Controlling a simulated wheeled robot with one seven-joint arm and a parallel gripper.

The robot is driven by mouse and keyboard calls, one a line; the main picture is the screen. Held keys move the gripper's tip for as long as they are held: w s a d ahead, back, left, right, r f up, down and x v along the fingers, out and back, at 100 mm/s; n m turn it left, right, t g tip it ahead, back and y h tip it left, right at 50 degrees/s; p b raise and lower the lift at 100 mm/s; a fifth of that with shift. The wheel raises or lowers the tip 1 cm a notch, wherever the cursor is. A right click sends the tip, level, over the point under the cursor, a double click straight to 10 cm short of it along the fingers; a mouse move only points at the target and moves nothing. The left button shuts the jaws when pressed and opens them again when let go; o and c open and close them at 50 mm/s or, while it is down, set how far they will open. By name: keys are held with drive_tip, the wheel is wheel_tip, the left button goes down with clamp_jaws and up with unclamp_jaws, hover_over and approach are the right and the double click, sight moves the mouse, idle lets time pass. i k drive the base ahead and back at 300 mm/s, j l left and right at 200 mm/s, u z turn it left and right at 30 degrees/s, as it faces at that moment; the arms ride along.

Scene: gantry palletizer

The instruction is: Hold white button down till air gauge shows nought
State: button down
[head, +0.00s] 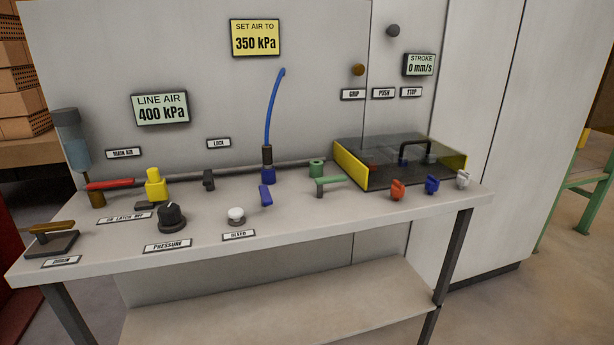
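The white button (236,215) is a small round knob on a dark base near the front edge of the bench, behind a label reading BLEED. Nothing touches it. The air gauge (161,109) is a pale green display on the back panel, marked LINE AIR and reading 400 kPa. My gripper does not show in the head view.
The bench (330,225) also holds a black PRESSURE knob (172,217), a red lever (108,184), a yellow block (156,186), a blue lever (265,196) and a green lever (329,181). A clear-topped yellow box (348,167) stands at right. A yellow sign (255,38) reads SET AIR TO 350 kPa.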

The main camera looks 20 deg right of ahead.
sight(235, 214)
drive_tip(key=i+j+z, duration=0.3)
drive_tip(key=j, duration=0.35)
drive_tip(key=j+z, duration=0.25)
drive_tip(key=j, duration=0.4)
drive_tip(key=i+j+z, duration=0.1)
drive_tip(key=j+z, duration=0.2)
drive_tip(key=j, duration=1)
